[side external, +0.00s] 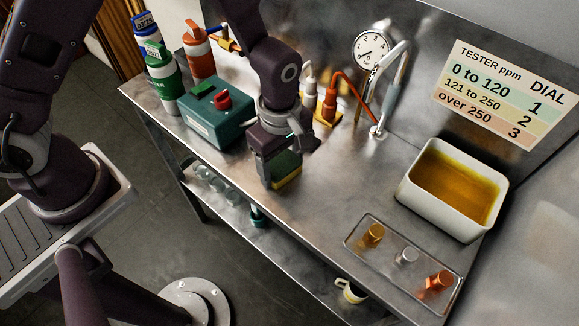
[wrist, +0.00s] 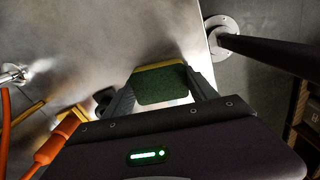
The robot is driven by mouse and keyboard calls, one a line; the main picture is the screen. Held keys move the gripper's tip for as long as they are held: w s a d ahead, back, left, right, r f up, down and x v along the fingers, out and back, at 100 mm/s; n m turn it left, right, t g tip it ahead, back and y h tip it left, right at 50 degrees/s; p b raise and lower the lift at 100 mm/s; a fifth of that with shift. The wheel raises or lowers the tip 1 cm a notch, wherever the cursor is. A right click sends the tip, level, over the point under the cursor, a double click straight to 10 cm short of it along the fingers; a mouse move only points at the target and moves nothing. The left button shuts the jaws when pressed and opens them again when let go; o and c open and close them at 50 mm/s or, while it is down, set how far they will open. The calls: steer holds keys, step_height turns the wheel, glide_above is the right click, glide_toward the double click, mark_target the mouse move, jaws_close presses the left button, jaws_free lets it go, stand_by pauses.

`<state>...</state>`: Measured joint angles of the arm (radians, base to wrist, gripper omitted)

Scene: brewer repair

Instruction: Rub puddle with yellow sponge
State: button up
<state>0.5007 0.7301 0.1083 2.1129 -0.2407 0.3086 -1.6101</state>
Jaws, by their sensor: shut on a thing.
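The yellow sponge (side external: 289,181) has a green face on one side and a yellow layer below. My gripper (side external: 280,170) is shut on it, over the front part of the metal bench. In the wrist view the sponge (wrist: 160,86) sits between the two fingers, green face toward the camera and a yellow edge showing at its far side. I cannot tell whether the sponge touches the bench top. I cannot make out a clear puddle; the bench has shiny patches and part of it is hidden by my arm.
A teal box with a red knob (side external: 214,114) stands left of my gripper, with bottles (side external: 162,78) behind. An orange-handled cable (side external: 351,91), a gauge (side external: 371,49) and a tap are at the back. A white basin of amber liquid (side external: 408,168) and a tray (side external: 361,251) stand right.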

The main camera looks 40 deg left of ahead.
mark_target(297, 182)
steer(key=shift+a, duration=4.3)
steer(key=shift+w, duration=0.3)
steer(key=shift+d, duration=3.1)
steer(key=shift+s+d+r, duration=0.1)
steer(key=shift+d, duration=2.9)
steer(key=shift+a, duration=6.2)
step_height(297, 182, up, 8)
